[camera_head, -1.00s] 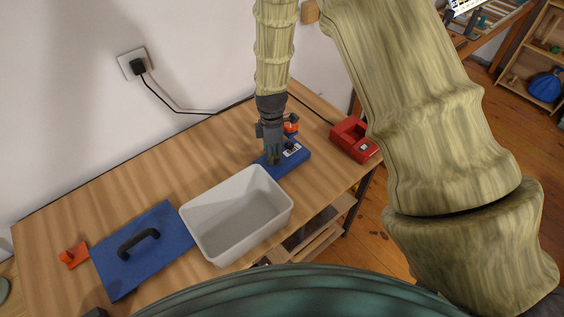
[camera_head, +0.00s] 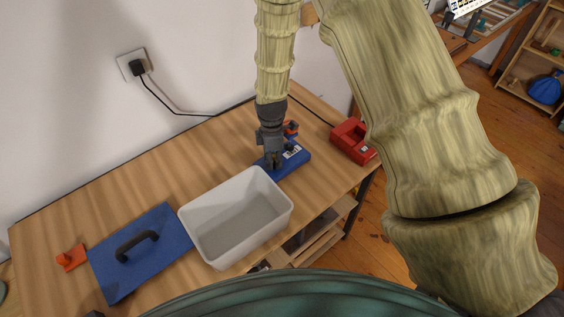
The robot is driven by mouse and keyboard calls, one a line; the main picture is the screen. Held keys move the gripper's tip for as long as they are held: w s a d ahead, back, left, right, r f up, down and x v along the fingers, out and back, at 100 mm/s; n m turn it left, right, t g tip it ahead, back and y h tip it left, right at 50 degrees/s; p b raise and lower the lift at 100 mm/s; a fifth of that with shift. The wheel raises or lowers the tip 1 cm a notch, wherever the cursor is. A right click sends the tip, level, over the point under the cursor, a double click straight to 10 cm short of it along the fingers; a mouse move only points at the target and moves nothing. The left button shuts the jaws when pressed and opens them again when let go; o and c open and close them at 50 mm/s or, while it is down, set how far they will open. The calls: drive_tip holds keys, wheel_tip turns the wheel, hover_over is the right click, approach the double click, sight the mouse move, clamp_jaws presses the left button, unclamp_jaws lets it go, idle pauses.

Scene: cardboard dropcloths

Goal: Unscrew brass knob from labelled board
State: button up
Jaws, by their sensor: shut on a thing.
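The labelled board (camera_head: 297,163) is a small blue slab with a white label (camera_head: 292,151) on the wooden table, just behind the white bin. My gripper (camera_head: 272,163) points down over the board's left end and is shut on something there. The brass knob is at most a tiny yellowish spot between the fingertips, and the fingers hide most of it. I cannot tell whether it still sits in the board. An orange piece (camera_head: 291,128) shows just behind the gripper.
An empty white bin (camera_head: 236,213) stands in front of the board. A blue panel with a black handle (camera_head: 140,252) and an orange piece (camera_head: 71,257) lie to the left. A red object (camera_head: 352,140) is to the right. A black cable runs along the wall.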

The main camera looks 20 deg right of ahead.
drive_tip(key=n+p, duration=0.1)
drive_tip(key=n, duration=0.3)
drive_tip(key=shift+n, duration=0.3)
drive_tip(key=shift+n+p, duration=0.45)
drive_tip(key=shift+n, duration=0.75)
drive_tip(key=n+p, duration=0.1)
drive_tip(key=n, duration=0.1)
drive_tip(key=shift+r+n, duration=0.15)
drive_tip(key=shift+n, duration=0.25)
drive_tip(key=n+p, duration=0.1)
drive_tip(key=n, duration=0.2)
drive_tip(key=shift+p, duration=0.35)
drive_tip(key=shift+n, duration=0.5)
